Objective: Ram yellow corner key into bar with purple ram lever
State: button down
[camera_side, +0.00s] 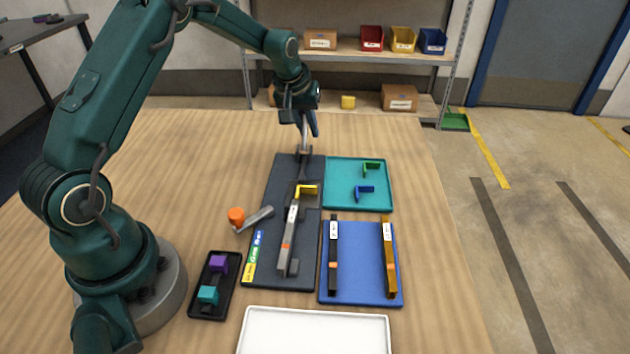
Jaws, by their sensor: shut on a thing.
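My gripper (308,122) is at the far end of the dark fixture plate (284,172), shut on the top of an upright grey lever (304,140). A dark blue-purple part shows at the jaws; I cannot tell whether it is the lever's handle. The yellow corner key (306,190) is at the far end of the silver bar (288,240), with one leg pointing right. How deep it sits in the bar is too small to tell. The bar lies lengthwise on the plate and has a white label and an orange mark.
An orange-knobbed lever (237,217) is left of the plate. A black tray (199,305) holds purple and teal blocks. A teal tray (345,203) holds green and blue keys. A blue tray (361,285) holds black and gold bars. An empty white tray (316,335) is in front.

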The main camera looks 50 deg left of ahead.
jog(key=shift+w+a+r+t+y, duration=0.15)
jog(key=shift+a+r+t+y, duration=0.05)
jog(key=shift+r+t+y, duration=0.15)
jog(key=shift+s+d+r+t+y, duration=0.3)
jog(key=shift+r+t+y, duration=0.1)
jog(key=shift+t+y, duration=0.3)
jog(key=shift+r+t, duration=0.15)
jog(key=shift+t, duration=0.1)
jog(key=c, duration=1)
grip_release()
jog(key=shift+o, duration=0.6)
jog(key=shift+d, duration=0.15)
jog(key=shift+v, duration=2.5)
jog(key=shift+s, duration=0.15)
